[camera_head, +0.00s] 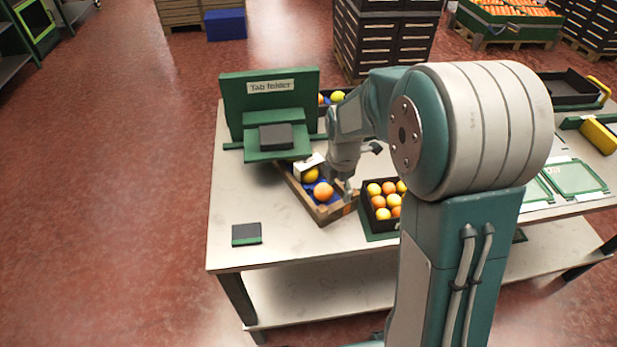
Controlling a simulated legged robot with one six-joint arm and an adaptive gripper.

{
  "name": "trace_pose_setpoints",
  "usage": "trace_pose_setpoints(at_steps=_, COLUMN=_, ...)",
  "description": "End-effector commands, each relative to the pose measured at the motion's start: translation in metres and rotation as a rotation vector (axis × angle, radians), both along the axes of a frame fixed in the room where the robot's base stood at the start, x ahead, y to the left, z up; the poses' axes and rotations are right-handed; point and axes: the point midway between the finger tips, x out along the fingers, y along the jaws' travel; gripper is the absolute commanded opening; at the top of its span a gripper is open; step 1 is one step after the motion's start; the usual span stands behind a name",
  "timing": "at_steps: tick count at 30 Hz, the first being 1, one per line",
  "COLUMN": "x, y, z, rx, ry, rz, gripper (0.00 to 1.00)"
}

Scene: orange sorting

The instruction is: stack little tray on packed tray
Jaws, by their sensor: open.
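A small dark tray (369,222) packed with orange and yellow fruit stands on a green base on the table; my arm hides its right side. To its left, a wooden tray (334,213) with a blue lining holds a few fruits, including an orange (323,191). My gripper (348,188) points down by the right side of the wooden tray, open, between it and the packed tray. My arm partly covers it, and I cannot tell whether it touches either tray. I cannot tell which is the little tray.
A green tab folder machine (268,95) stands on the table (225,200) at the back left, with another fruit tray partly hidden behind it. A dark pad (247,234) lies front left. Green panels (575,176) and a dark tray (568,88) are at right.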

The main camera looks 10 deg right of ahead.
Motion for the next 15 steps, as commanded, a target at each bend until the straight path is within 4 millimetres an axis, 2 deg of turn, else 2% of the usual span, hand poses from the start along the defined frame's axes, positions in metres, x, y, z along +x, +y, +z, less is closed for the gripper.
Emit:
trace_pose_setpoints(at_steps=5, x=-0.001, y=-0.002, z=-0.015, rx=0.001, ry=0.001, rz=-0.002, gripper=0.74)
trace_pose_setpoints(at_steps=12, x=-0.003, y=-0.004, z=-0.051, rx=0.001, ry=0.001, rz=-0.002, gripper=0.74)
trace_pose_setpoints(at_steps=15, x=-0.002, y=-0.004, z=-0.056, rx=0.000, ry=-0.001, rz=-0.002, gripper=0.74)
